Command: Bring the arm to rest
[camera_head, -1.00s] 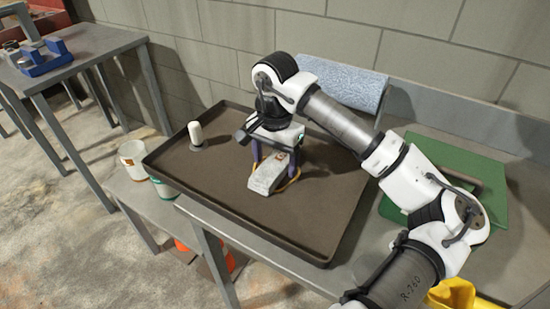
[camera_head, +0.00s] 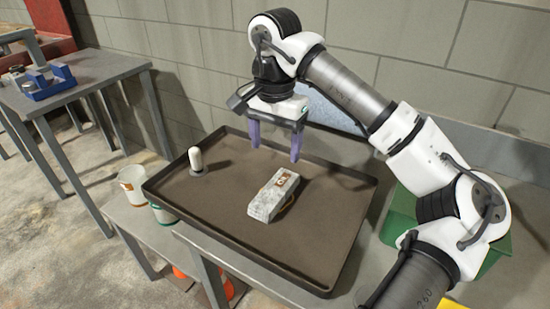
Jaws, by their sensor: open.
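My gripper (camera_head: 274,155) is open and empty, its two purple fingers pointing down above the back part of the dark tray. My white and grey arm reaches in from the right. A pale grey block (camera_head: 273,196) with an orange-brown mark on top lies in the tray (camera_head: 225,226), below and in front of the gripper and apart from it. An orange loop shows beside the block, partly hidden by it.
A white cylinder (camera_head: 196,160) stands at the tray's left side. Two tins, one white (camera_head: 133,183), stand beyond the left edge. Another table (camera_head: 100,72) stands left.

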